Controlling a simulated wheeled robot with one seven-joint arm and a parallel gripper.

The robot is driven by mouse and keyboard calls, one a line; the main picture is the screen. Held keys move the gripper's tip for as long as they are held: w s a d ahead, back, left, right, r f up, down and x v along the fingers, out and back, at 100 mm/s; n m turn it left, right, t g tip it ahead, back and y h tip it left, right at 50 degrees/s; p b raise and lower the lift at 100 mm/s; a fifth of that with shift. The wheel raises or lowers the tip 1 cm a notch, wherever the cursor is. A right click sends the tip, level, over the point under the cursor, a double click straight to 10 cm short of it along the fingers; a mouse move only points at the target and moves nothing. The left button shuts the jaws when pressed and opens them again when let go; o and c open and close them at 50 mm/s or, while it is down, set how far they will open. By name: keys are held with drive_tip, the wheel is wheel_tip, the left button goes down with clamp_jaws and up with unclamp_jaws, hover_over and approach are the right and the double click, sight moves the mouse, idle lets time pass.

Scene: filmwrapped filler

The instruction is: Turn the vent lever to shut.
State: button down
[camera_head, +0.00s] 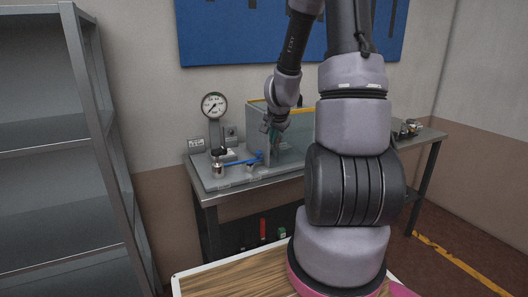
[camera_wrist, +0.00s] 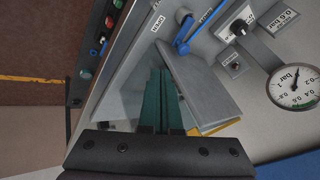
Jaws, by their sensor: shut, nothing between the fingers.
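My gripper (camera_head: 272,148) hangs over the unit just right of the lever. In the wrist view my gripper (camera_wrist: 160,72) shows two dark green fingers together with nothing between them. The fingers appear apart from the lever; whether its far end touches anything is unclear.
A round pressure gauge (camera_head: 214,105) stands at the left of the unit; it also shows in the wrist view (camera_wrist: 294,86). A black knob (camera_wrist: 239,26) is near the lever. The clear-walled box (camera_head: 300,128) is close behind my gripper. Metal shelves (camera_head: 45,150) stand left.

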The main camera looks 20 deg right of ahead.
drive_tip(key=shift+s+d+m, duration=0.1)
drive_tip(key=shift+s+m, duration=0.05)
drive_tip(key=shift+m, duration=0.15)
drive_tip(key=x, duration=0.3)
drive_tip(key=w+x, duration=0.1)
drive_tip(key=x, duration=0.3)
drive_tip(key=a+r+x, duration=0.1)
drive_tip(key=x, duration=0.3)
drive_tip(key=shift+w+f, duration=0.25)
drive_tip(key=shift+w, duration=0.2)
drive_tip(key=shift+w+a+f, duration=0.1)
drive_tip(key=shift+w+a, duration=0.15)
drive_tip(key=shift+w, duration=0.4)
drive_tip(key=shift+d, duration=0.1)
drive_tip(key=shift+w+d+n+y, duration=0.1)
drive_tip(key=shift+w+n+y, duration=0.3)
drive_tip(key=shift+n, duration=0.4)
drive_tip(key=shift+w+d+n+y, duration=0.1)
drive_tip(key=shift+w+n+y, duration=0.25)
drive_tip(key=shift+n, duration=0.45)
